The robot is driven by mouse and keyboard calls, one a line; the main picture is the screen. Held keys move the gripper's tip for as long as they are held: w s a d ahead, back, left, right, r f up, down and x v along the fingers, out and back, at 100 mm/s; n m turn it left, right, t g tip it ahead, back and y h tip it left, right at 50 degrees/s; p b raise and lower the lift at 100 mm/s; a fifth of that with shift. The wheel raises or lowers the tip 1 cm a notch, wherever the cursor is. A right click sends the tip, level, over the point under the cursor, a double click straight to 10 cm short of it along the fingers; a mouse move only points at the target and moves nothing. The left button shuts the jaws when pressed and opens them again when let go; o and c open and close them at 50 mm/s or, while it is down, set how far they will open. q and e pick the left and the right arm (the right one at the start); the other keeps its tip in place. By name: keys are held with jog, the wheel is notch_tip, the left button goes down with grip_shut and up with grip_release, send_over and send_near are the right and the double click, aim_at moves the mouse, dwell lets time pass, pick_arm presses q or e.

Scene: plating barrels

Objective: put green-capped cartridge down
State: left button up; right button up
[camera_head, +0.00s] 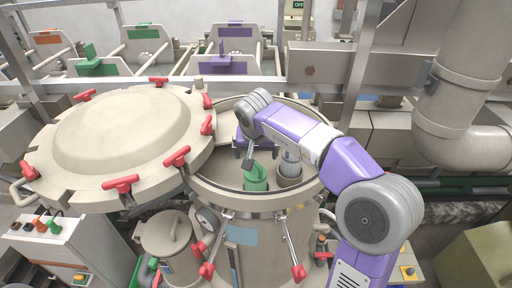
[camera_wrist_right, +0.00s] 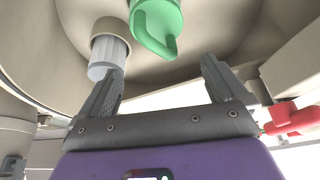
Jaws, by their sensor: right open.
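The green-capped cartridge (camera_head: 256,178) stands inside the open round vessel, its green cap and handle on top; its body is mostly hidden. In the right wrist view the green cap (camera_wrist_right: 156,22) is ahead of the fingers, its curved handle pointing toward the gap between them. My right gripper (camera_head: 247,162) reaches into the vessel just above and left of the cap. In the wrist view its jaws (camera_wrist_right: 160,75) are apart with nothing between them. My left gripper is not in view.
A grey-white cartridge (camera_head: 290,164) stands close to the right of the green cap. The vessel's rim (camera_head: 250,205) surrounds both. A heavy lid with red clamps (camera_head: 122,125) is swung open to the left. A thick pipe (camera_head: 460,90) stands at right.

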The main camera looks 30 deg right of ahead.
jog(key=shift+r, duration=0.4)
jog(key=v, duration=1.2)
jog(key=shift+w+r, duration=0.1)
